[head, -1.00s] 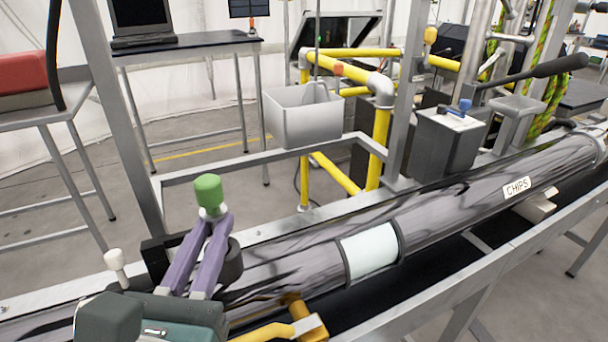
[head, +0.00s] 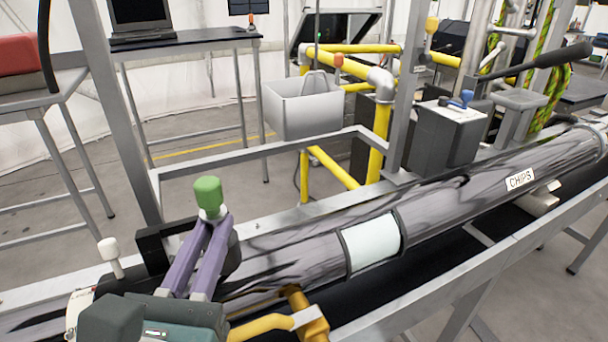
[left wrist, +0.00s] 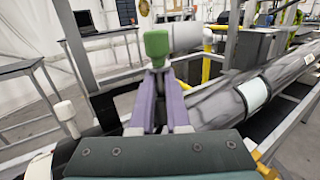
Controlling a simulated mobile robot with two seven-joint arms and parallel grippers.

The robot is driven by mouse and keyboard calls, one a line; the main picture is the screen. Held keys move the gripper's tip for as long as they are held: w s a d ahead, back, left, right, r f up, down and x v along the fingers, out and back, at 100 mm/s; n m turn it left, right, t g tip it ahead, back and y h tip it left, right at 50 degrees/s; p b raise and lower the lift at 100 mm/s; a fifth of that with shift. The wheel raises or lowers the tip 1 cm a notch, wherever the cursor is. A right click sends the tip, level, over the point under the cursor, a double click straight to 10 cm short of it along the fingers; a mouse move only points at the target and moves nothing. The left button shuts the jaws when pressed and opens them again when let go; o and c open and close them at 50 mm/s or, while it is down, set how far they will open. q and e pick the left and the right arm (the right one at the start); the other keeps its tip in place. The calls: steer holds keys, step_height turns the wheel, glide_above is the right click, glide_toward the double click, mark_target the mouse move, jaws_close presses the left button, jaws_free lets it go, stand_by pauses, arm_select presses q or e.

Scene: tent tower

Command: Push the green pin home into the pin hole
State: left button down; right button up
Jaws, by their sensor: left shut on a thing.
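The green pin (head: 208,188) stands upright with its green head on top. My left gripper (head: 213,216) has its two purple fingers shut on it just below the head. The pin also shows in the left wrist view (left wrist: 157,44), at the fingertips. In the head view the fingers pass in front of a black bracket (head: 150,246) around the grey tube. I cannot make out the pin hole in either view, nor whether the pin's lower end is in anything. My right gripper is not in view.
The long grey tube (head: 450,208) with a pale window (head: 371,245) runs to the right. A white knob (head: 107,246) stands left of the fingers. A grey bin (head: 302,108) is on the frame rail behind. Yellow pipes (head: 382,140) stand beyond.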

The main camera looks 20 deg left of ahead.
arm_select(q)
steer(key=shift+f+b, duration=0.55)
steer(key=shift+f, duration=0.15)
steer(key=c, duration=0.8)
jaws_free()
steer(key=shift+f, duration=0.1)
